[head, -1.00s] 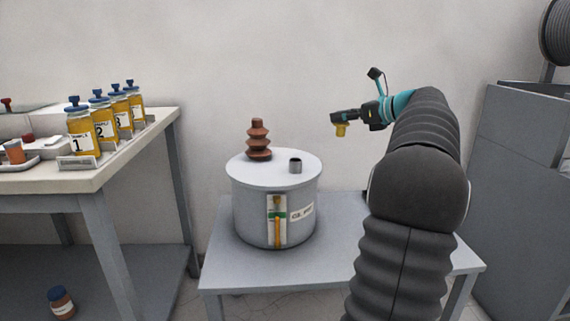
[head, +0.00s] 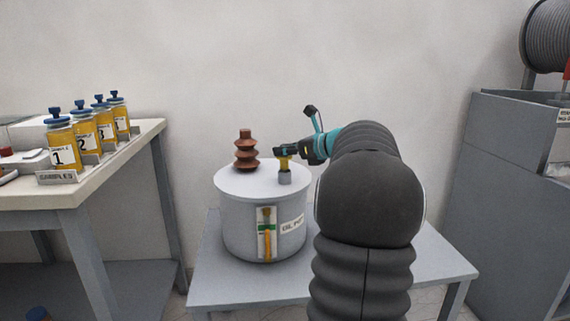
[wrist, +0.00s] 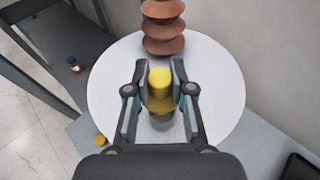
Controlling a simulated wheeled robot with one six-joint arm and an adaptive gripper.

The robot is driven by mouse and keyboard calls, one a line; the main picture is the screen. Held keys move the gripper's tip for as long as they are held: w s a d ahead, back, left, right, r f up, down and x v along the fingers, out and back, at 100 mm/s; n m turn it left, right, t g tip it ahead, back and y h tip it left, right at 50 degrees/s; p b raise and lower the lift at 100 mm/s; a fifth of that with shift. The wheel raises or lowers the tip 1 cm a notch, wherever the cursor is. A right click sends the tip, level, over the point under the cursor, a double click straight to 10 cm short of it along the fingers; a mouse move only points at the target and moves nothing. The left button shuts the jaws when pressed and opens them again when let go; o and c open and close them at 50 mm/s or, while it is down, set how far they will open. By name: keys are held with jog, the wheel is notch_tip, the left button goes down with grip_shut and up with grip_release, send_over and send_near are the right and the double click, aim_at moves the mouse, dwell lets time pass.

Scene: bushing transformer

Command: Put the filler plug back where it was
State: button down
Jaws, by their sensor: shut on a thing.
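The yellow filler plug (head: 284,163) is held between the fingers of my gripper (head: 283,151). In the wrist view the plug (wrist: 160,88) sits between the two fingertips (wrist: 160,80), with the grey filler neck (wrist: 162,122) just below it. The neck (head: 285,178) stands on the lid of the grey transformer tank (head: 235,225). The plug is upright, right above or in the neck's mouth; I cannot tell how far it is in.
A brown ribbed bushing (head: 246,152) stands on the lid, left of my gripper. The tank rests on a grey table (head: 330,285). Several sample bottles (head: 60,145) stand on the left bench (head: 110,180). A grey cabinet (head: 510,200) is at the right.

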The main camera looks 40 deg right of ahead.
aim_at(285, 168)
jog(key=shift+f, duration=1.85)
jog(key=shift+f+b, duration=0.2)
jog(key=shift+b, duration=0.1)
jog(key=c, duration=1)
grip_release()
jog(key=shift+r, duration=0.15)
